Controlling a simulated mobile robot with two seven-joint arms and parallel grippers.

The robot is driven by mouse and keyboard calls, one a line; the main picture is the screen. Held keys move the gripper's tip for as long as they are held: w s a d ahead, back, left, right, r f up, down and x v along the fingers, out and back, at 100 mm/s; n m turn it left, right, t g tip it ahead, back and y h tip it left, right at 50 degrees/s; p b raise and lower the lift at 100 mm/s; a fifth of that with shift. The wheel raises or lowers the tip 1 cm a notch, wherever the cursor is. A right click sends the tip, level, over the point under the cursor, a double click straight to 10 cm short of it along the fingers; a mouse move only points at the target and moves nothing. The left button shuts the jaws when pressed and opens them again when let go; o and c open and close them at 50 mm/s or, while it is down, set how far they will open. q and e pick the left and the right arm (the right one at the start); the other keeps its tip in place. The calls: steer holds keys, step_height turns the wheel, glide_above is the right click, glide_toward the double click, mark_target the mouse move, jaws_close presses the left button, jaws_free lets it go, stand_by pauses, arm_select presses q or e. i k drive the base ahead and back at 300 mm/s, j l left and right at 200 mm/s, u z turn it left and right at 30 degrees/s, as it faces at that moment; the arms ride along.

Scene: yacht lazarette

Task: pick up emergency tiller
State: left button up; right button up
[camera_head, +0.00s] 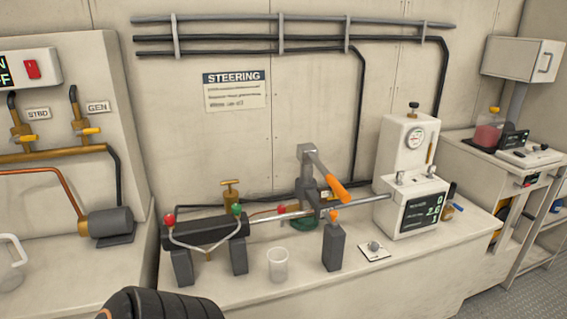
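A grey lever with an orange grip (334,188) stands on the bench, its squared grey head (305,153) at the top of a dark post. It looks like the emergency tiller, but I cannot be sure. The grip slopes down to the right, above the steel rod of the steering ram. The lever's lower mount is partly hidden behind the rod and fittings. Neither gripper's fingers show in the head view, and nothing is seen touching the lever.
The black ram cylinder (205,232) lies on grey supports. A clear cup (277,265) and a grey bottle (333,247) stand in front. A white gauge unit (403,150) and control box (411,208) stand right. The bench's front strip (300,288) is mostly clear.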

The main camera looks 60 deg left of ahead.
mark_target(307, 154)
steer(key=u, duration=1.75)
steer(key=i+l+u, duration=0.2)
steer(key=i+l, duration=0.7)
steer(key=l, duration=0.1)
